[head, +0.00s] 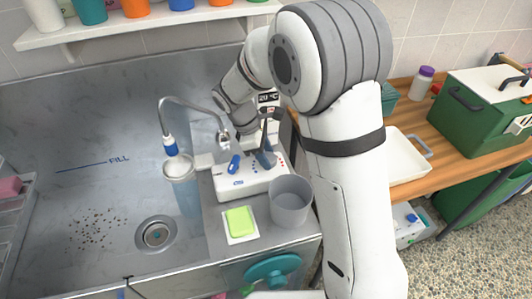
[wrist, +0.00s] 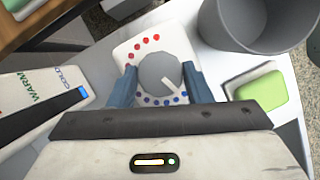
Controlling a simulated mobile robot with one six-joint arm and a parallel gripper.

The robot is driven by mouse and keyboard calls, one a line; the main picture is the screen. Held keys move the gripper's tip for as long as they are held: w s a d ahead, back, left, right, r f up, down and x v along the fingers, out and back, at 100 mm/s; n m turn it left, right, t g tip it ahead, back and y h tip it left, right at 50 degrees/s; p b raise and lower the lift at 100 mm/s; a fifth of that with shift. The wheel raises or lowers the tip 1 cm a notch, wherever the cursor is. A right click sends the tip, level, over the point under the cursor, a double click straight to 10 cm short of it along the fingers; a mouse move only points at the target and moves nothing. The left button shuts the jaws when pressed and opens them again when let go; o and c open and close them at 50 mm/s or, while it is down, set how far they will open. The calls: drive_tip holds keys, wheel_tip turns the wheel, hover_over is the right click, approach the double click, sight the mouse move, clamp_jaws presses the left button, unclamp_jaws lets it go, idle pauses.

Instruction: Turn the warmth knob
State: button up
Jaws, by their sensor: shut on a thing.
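The warmth knob (wrist: 158,70) is a round grey dial on a white panel (wrist: 128,50) in the wrist view. Red dots lie on its upper left and blue dots along its lower side. Its white pointer line aims down and right, toward the blue dots. My gripper (wrist: 158,82) is shut on the knob, one blue finger on each side. In the head view my gripper (head: 265,155) is over the white control unit (head: 245,183) and hides the knob. A small display (head: 268,98) behind reads about 29 °C.
A grey cup (head: 290,202) and a green sponge (head: 240,221) stand close to the control unit. A blue lever (head: 234,164) is just left of my gripper. A curved spout (head: 175,101) hangs over a clear container (head: 183,185) in the metal sink (head: 115,190).

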drive_tip(key=c, duration=0.3)
drive_tip(key=shift+m, duration=0.3)
drive_tip(key=m+g+p, duration=0.1)
drive_tip(key=m, duration=0.2)
drive_tip(key=shift+w+g, duration=0.1)
drive_tip(key=shift+g, duration=0.2)
drive_tip(key=m+g+y, duration=0.1)
drive_tip(key=m, duration=0.4)
drive_tip(key=shift+w+d, duration=0.1)
drive_tip(key=shift+d, duration=0.05)
drive_tip(key=m+g+y, duration=0.1)
drive_tip(key=m+y, duration=0.1)
drive_tip(key=m, duration=0.2)
drive_tip(key=shift+d+m, duration=0.1)
drive_tip(key=shift+m, duration=0.2)
drive_tip(key=shift+d+m+g+y, duration=0.15)
drive_tip(key=shift+m+y, duration=0.3)
drive_tip(key=shift+m, duration=0.7)
drive_tip(key=shift+a+m+g+y, duration=0.15)
drive_tip(key=shift+m+y, duration=0.3)
drive_tip(key=shift+m, duration=0.7)
drive_tip(key=shift+d, duration=0.1)
